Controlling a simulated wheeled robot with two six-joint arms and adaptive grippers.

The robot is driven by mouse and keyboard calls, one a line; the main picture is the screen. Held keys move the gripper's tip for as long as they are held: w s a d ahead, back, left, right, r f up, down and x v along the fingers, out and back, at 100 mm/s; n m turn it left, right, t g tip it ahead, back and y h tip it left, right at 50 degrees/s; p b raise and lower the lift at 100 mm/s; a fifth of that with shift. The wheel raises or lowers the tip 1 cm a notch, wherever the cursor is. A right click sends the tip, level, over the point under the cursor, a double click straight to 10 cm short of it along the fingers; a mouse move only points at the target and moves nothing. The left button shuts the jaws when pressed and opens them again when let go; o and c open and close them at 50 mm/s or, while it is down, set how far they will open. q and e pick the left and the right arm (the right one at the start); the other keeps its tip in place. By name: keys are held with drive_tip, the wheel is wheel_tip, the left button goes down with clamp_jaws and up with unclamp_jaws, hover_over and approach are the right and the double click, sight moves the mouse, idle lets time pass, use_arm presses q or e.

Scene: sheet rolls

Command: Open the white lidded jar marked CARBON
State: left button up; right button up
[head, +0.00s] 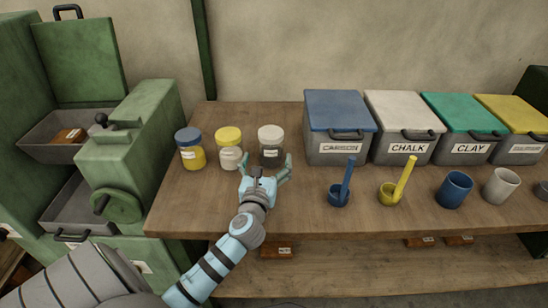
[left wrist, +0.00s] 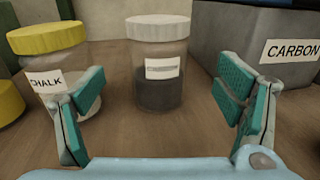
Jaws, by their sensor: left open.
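The white-lidded jar (head: 271,149) stands upright on the wooden table, the rightmost of a row of three jars. Its lid (head: 270,132) is on, and dark grey matter fills its lower part. Its label is too blurred to read. In the left wrist view the jar (left wrist: 160,88) stands ahead, centred in the gap between the fingers. My left gripper (head: 265,167) is open and empty, just in front of the jar; its fingers (left wrist: 163,95) appear apart from it. My right gripper is not in view.
A yellow-lidded jar (head: 229,150), labelled CHALK, and a blue-lidded jar (head: 189,152) stand left. Lidded bins, the nearest blue-lidded (head: 338,112), stand right. Cups (head: 455,190) and holders with sticks (head: 339,197) are front right. A green machine (head: 130,150) borders the table's left.

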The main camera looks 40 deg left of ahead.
sight(270, 133)
use_arm(q)
wheel_tip(270, 133, down, 3)
drive_tip(key=shift+s+a+f+b, duration=0.1)
drive_tip(key=shift+b, duration=0.45)
drive_tip(key=x, duration=0.5)
drive_tip(key=b+x, duration=0.1)
drive_tip(key=x, duration=0.1)
drive_tip(key=shift+w+a+r, duration=0.15)
drive_tip(key=shift+w+r, duration=0.15)
drive_tip(key=shift+r, duration=0.15)
drive_tip(key=shift+c, duration=0.2)
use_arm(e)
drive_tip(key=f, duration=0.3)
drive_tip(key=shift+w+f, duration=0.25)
use_arm(q)
drive_tip(key=c, duration=1.5)
drive_tip(key=shift+o, duration=0.2)
wheel_tip(270, 133, up, 9)
drive_tip(key=p, duration=0.6)
drive_tip(key=shift+r, duration=0.25)
drive_tip(key=shift+s+r, duration=0.1)
drive_tip(key=shift+r, duration=0.35)
drive_tip(key=shift+f, duration=0.1)
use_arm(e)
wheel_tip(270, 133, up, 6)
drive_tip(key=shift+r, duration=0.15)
